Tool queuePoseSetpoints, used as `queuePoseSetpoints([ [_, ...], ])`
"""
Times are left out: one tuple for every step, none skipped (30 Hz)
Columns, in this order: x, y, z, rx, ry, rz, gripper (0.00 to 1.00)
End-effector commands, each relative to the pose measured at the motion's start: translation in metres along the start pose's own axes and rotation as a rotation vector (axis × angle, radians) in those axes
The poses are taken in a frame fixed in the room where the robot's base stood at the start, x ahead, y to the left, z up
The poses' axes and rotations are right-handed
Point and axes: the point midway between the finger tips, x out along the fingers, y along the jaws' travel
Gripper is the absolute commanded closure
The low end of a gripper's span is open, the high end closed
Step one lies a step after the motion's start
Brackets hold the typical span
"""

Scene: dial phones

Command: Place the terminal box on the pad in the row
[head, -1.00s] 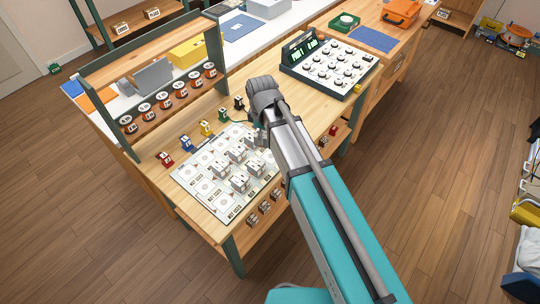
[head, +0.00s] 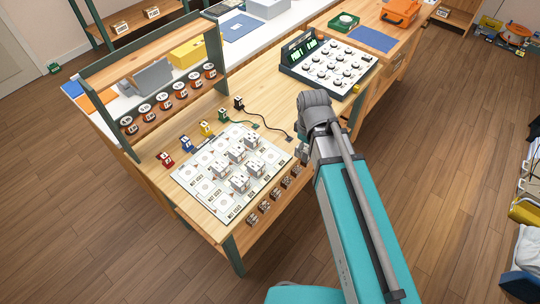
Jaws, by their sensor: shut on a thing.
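My gripper (head: 303,153) is at the front right edge of the bench, beyond the right side of the pale board. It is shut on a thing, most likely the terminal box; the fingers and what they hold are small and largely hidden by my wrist. The pale board (head: 236,211) lies on the bench with rows of marked pads. Several white terminal boxes (head: 240,183) stand on its middle and right pads. The pads along its left side are bare, such as the pad (head: 207,159).
Small brown-fronted units (head: 265,207) line the shelf under the bench's front edge. Red, blue, yellow, green and black plugs (head: 187,143) stand behind the board, two with cords. A console with dials (head: 330,66) stands at the right. A rack (head: 136,138) with round dials is at the left.

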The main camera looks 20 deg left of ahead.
Motion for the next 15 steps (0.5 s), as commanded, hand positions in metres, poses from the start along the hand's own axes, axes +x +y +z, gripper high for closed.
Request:
queuePoseSetpoints([
  [0.0, 0.0, 0.0, -0.001, 0.0, 0.0, 0.87],
  [0.0, 0.0, 0.0, -0.001, 0.0, 0.0, 0.87],
  [0.0, 0.0, -0.001, -0.001, 0.0, 0.0, 0.87],
  [0.0, 0.0, -0.001, -0.001, 0.0, 0.0, 0.87],
  [0.001, 0.0, -0.001, -0.002, 0.0, 0.0, 0.87],
  [0.001, 0.0, -0.003, -0.002, 0.0, 0.0, 0.87],
  [0.002, 0.0, -0.004, -0.002, 0.0, 0.0, 0.87],
  [0.003, 0.0, -0.006, -0.002, 0.0, 0.0, 0.87],
  [0.004, 0.001, -0.009, -0.003, 0.0, 0.0, 0.87],
  [0.006, 0.001, -0.011, -0.003, 0.0, 0.0, 0.87],
  [0.007, 0.001, -0.014, -0.003, 0.0, 0.0, 0.87],
  [0.01, 0.002, -0.019, -0.003, 0.0, 0.0, 0.87],
  [0.012, 0.002, -0.022, -0.003, 0.0, 0.0, 0.87],
  [0.014, 0.002, -0.027, -0.004, 0.0, 0.0, 0.87],
  [0.017, 0.002, -0.034, -0.005, 0.0, 0.0, 0.87],
])
